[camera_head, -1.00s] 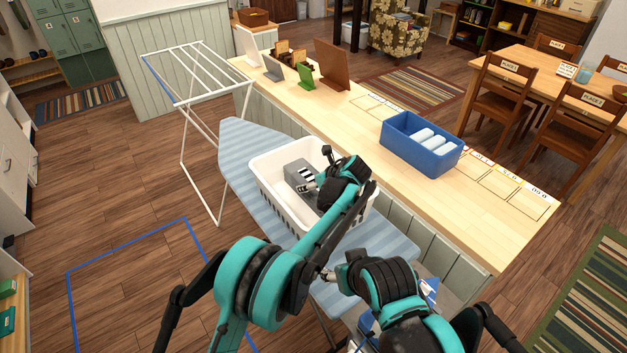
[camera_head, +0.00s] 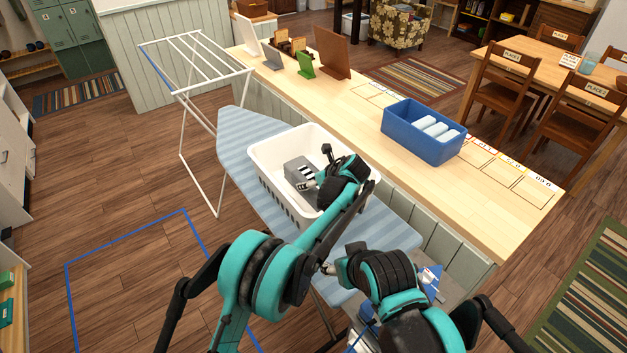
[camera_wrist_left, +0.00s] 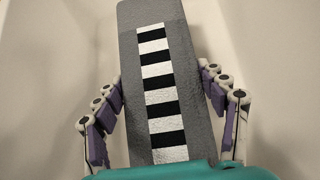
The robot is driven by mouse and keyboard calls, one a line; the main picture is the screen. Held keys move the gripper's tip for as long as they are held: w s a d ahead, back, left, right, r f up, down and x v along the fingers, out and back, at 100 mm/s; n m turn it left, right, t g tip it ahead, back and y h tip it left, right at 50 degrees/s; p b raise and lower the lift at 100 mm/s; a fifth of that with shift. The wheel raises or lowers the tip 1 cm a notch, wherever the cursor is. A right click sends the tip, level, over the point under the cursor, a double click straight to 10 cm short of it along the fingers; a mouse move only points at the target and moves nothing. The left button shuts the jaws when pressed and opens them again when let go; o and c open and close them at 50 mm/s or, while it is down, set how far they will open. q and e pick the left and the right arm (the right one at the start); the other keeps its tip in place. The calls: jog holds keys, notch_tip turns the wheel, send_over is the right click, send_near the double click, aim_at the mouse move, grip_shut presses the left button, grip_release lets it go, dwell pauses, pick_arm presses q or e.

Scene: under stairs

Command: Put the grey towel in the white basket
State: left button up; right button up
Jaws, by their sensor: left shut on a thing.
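The grey towel (camera_head: 297,168) is a folded grey block with a black-and-white striped band. It is inside the white basket (camera_head: 268,177), which stands on the blue-striped ironing board (camera_head: 245,140). My left gripper (camera_head: 308,186) reaches down into the basket and is shut on the towel. In the left wrist view the fingers (camera_wrist_left: 165,88) lie along both sides of the grey towel (camera_wrist_left: 188,60), with pale basket walls around it. The towel's underside is hidden. My right gripper (camera_head: 333,268) is low over the board's near end; its fingers are too small and covered to read.
A wooden counter (camera_head: 400,160) runs behind the board and carries a blue bin (camera_head: 400,140) with white rolls. A white drying rack (camera_head: 190,75) stands at the left. Blue tape (camera_head: 125,235) marks an area of open floor at the lower left.

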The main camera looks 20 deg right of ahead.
pick_arm(q)
jog(key=shift+f, duration=0.1)
jog(key=o, duration=1.8)
jog(key=shift+c, duration=0.2)
jog(key=shift+s, duration=0.1)
jog(key=v, duration=1.2)
jog(key=s+a+r+n+g, duration=0.1)
jog(key=s+a+r+n, duration=0.3)
jog(key=a, duration=0.5)
jog(key=s+a+r+n+h, duration=0.1)
jog(key=s+a+n, duration=0.1)
jog(key=a+n, duration=0.6)
jog(key=s+a+r+n+g, duration=0.1)
jog(key=s+a+r+n, duration=0.15)
jog(key=a, duration=0.85)
jog(key=s+a+f+n+h, duration=0.1)
jog(key=s+a+f+n, duration=0.2)
jog(key=s+a+n, duration=0.4)
jog(key=s+a+f+n+h, duration=0.1)
jog(key=s+a+f+n, duration=0.2)
jog(key=s+a+n, duration=0.4)
jog(key=s+n, duration=0.3)
jog(key=s, duration=0.2)
jog(key=shift+f+t, duration=0.4)
